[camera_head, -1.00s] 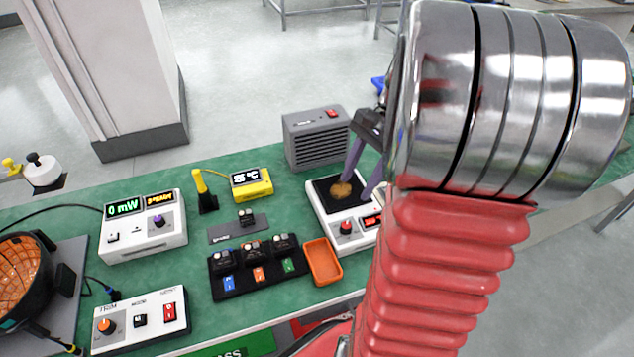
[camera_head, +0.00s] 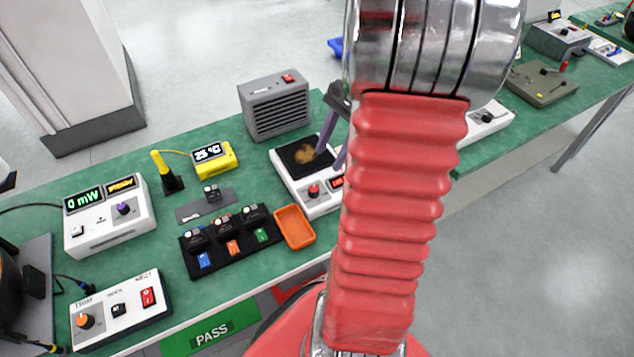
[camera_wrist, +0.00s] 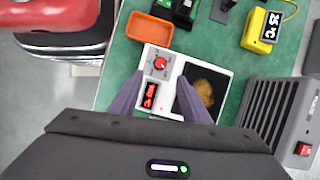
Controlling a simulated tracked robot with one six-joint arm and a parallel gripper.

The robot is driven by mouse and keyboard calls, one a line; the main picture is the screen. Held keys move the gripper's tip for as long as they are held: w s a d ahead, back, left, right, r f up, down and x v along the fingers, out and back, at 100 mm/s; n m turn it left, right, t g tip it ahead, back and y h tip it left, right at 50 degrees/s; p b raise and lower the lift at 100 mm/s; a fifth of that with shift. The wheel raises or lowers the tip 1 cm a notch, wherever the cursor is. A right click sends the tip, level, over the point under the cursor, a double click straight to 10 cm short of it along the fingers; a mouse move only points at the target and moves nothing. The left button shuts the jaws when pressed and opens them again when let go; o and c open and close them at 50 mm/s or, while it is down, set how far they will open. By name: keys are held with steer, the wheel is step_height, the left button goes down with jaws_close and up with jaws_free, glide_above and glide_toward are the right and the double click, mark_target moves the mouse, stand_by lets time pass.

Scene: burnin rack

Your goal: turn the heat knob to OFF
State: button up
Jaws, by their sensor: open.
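The hot plate (camera_head: 322,208) is a white box with a black heating surface that has a brown patch on it. It stands on the green bench, left of my arm. Its red heat knob (camera_head: 314,191) is on the front panel beside a red display, and the knob also shows in the wrist view (camera_wrist: 161,63). My gripper (camera_head: 331,152) is open, with two purple-grey fingers over the hot plate. In the wrist view the fingers (camera_wrist: 152,98) point toward the knob and display, apart from the knob. The arm hides part of the hot plate's right side.
An orange tray (camera_head: 295,227) sits left of the hot plate. A grey fan box (camera_head: 275,105) stands behind. A black fixture strip (camera_head: 232,246), a yellow thermometer (camera_head: 214,158) and a power meter (camera_head: 108,215) are further left. A switch box (camera_head: 120,310) is at front left.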

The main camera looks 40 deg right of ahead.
mark_target(315, 189)
steer(key=x, duration=1.1)
steer(key=shift+c, duration=0.6)
steer(key=c, duration=0.9)
steer(key=shift+s+d, duration=0.1)
steer(key=shift+d, duration=0.05)
